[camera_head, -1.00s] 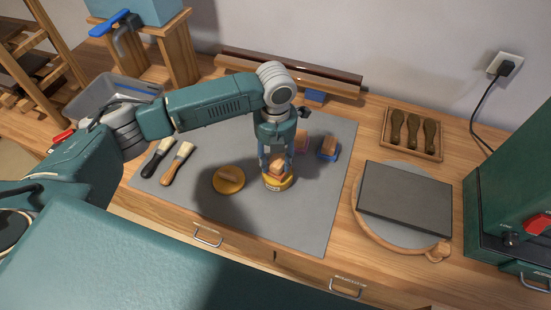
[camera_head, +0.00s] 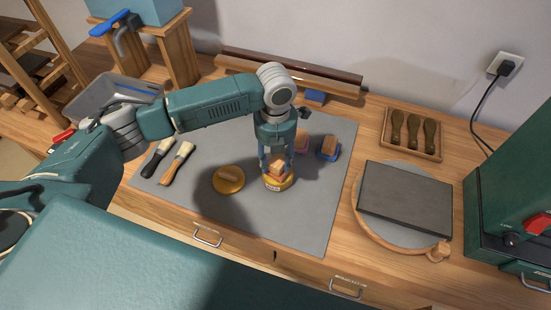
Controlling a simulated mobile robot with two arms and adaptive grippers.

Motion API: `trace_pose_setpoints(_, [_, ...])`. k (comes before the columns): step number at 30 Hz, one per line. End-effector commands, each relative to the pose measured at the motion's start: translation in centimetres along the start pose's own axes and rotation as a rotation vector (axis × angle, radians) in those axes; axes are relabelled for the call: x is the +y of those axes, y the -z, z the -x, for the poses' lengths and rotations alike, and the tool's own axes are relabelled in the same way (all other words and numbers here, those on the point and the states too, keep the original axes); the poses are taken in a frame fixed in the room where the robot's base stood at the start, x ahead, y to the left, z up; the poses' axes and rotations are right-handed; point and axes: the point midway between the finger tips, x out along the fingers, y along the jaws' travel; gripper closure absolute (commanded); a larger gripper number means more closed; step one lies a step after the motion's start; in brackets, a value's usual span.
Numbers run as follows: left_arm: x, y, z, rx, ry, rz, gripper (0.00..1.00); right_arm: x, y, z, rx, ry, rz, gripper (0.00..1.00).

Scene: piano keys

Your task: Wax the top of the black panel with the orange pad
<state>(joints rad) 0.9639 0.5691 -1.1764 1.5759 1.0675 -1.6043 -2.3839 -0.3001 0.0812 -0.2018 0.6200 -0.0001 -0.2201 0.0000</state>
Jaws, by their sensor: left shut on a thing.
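The black panel (camera_head: 405,198) is a flat dark slab lying on a round wooden turntable at the right of the bench. My left gripper (camera_head: 276,167) points down over the grey mat and is shut on the wooden block of the orange pad (camera_head: 279,183). The pad's yellow-orange base stands on the mat, well left of the panel. The fingers partly hide the block. My right gripper is not in view.
A round yellow dish (camera_head: 229,180) lies left of the held pad. A blue-based block (camera_head: 328,148) and a pinkish one (camera_head: 302,142) stand behind it. Brushes (camera_head: 178,162) lie at left. A wooden tray (camera_head: 412,135) and green machine (camera_head: 515,190) flank the panel.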

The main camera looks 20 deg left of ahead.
Motion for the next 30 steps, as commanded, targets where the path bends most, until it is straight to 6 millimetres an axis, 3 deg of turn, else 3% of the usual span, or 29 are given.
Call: trace_pose_setpoints(30, [-0.02, 0.00, -0.62, 0.000, 0.000, 0.000, 0.79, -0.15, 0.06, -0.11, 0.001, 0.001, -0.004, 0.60])
